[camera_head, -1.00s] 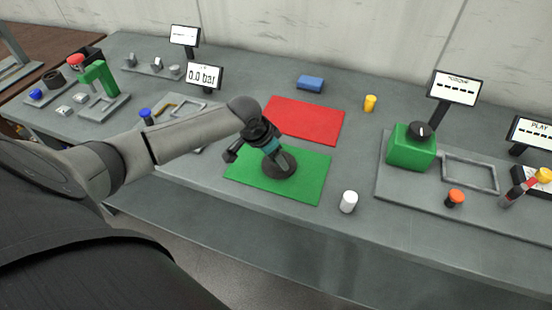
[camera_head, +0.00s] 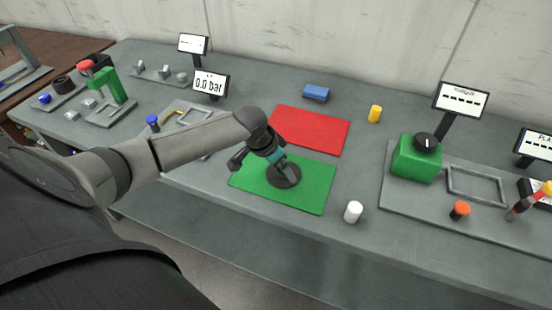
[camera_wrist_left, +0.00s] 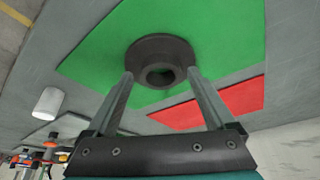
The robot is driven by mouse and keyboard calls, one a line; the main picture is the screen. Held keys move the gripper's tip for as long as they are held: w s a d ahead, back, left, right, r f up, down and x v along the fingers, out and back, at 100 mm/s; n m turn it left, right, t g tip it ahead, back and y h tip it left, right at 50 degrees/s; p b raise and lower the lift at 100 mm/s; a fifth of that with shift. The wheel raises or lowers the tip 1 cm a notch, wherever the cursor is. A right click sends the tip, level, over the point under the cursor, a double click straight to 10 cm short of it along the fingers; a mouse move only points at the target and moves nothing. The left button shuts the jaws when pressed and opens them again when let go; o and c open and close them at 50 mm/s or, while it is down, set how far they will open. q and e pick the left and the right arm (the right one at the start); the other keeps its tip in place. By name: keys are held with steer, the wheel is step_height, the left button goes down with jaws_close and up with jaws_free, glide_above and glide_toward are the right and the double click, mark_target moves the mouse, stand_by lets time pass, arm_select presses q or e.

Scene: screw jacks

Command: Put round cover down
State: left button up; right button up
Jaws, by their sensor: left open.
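The round cover (camera_head: 284,176) is a dark grey disc with a raised ring and a hole in its middle. It lies on the green mat (camera_head: 311,198). My left gripper (camera_head: 276,162) is directly over it, pointing down at a tilt. In the left wrist view the fingers (camera_wrist_left: 160,75) are spread apart, with the cover (camera_wrist_left: 162,48) at and just beyond their tips. I cannot tell whether either finger touches it. The green mat also fills the upper part of the left wrist view (camera_wrist_left: 100,62). My right gripper is not in view.
A red mat (camera_head: 312,128) lies behind the green one. A white cylinder (camera_head: 353,212) stands to the right, with a yellow cylinder (camera_head: 375,114) and a blue block (camera_head: 316,93) farther back. A green box with a black knob (camera_head: 416,159) sits on the right plate.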

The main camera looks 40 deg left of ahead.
arm_select(q)
steer(key=p+v, duration=0.2)
steer(key=v, duration=0.9)
steer(key=shift+s+r, duration=0.2)
steer(key=shift+r, duration=0.15)
steer(key=shift+a, duration=0.1)
